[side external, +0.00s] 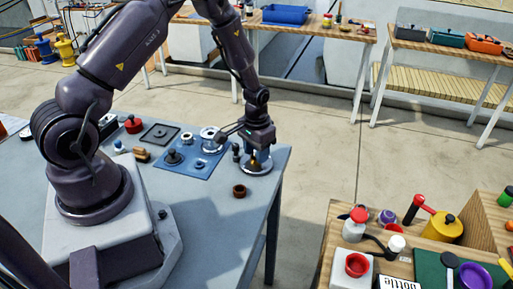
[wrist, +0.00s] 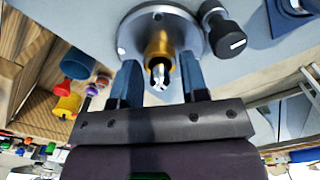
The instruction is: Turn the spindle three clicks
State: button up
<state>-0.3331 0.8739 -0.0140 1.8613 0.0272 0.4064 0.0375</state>
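The spindle (wrist: 160,48) is a brass-coloured post with a bright metal tip, standing on a round silver base (wrist: 130,40) in the wrist view. In the side view the silver base (side external: 257,167) sits near the right edge of the grey table, and my gripper hides most of the spindle. My gripper (wrist: 160,80) is directly over it, pointing down. Its two dark blue fingers stand one on each side of the spindle, with a narrow gap visible on both sides. The gripper (side external: 257,150) is open and holds nothing.
A black knob with a white mark (wrist: 222,32) stands close beside the base. A blue mat (side external: 205,172) with round metal parts lies left of the gripper on the grey table (side external: 200,225). A small brown ring (side external: 239,191) lies in front. The table's right edge is near.

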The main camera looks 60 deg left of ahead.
jog(key=shift+r, duration=0.25)
dwell(0.4)
grip_shut()
jog(key=m, duration=0.4)
jog(key=shift+m, duration=0.3)
jog(key=m, duration=0.4)
